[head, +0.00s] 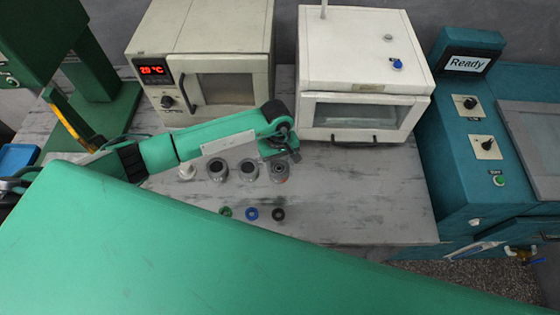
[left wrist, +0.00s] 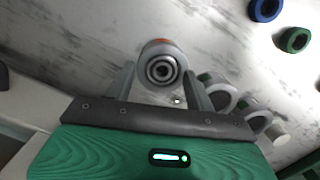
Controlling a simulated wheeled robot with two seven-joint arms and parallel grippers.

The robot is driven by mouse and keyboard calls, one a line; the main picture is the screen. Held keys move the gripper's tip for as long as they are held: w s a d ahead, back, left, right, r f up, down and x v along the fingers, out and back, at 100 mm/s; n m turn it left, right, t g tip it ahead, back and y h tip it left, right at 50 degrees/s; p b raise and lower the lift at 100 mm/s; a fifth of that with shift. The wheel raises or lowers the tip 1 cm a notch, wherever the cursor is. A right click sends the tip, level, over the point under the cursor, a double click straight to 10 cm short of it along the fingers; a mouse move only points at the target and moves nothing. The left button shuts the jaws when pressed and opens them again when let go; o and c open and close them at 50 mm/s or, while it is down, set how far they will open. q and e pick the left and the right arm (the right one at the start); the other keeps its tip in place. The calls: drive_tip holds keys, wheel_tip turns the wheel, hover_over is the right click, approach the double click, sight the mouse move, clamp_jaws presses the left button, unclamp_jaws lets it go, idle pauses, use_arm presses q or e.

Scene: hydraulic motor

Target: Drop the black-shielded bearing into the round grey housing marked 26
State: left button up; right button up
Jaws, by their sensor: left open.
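The black-shielded bearing (head: 278,214) lies on the grey table, at the right end of a short row of rings. Three round grey housings, a left (head: 217,171), a middle (head: 248,171) and a right one (head: 279,173), stand behind that row; no number is readable. My left gripper (head: 281,153) is open just behind the right housing in the head view. In the left wrist view, this gripper (left wrist: 162,88) has a finger either side of an orange-marked housing (left wrist: 162,68), which shows dark concentric rings inside; contact cannot be told. My right gripper is not in view.
A green ring (head: 225,212) and a blue ring (head: 251,214) lie left of the black bearing. A small white cylinder (head: 186,173) stands left of the housings. An oven (head: 225,45) and a white box (head: 365,65) stand behind. The table's right side is clear.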

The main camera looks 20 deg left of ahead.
sight(278, 163)
use_arm(q)
drive_tip(key=shift+r+p, duration=0.15)
drive_tip(key=shift+p, duration=0.25)
wheel_tip(278, 163, up, 12)
drive_tip(key=w+b, duration=0.1)
drive_tip(key=b, duration=0.4)
drive_tip(key=shift+a, duration=0.45)
drive_tip(key=shift+w, duration=0.1)
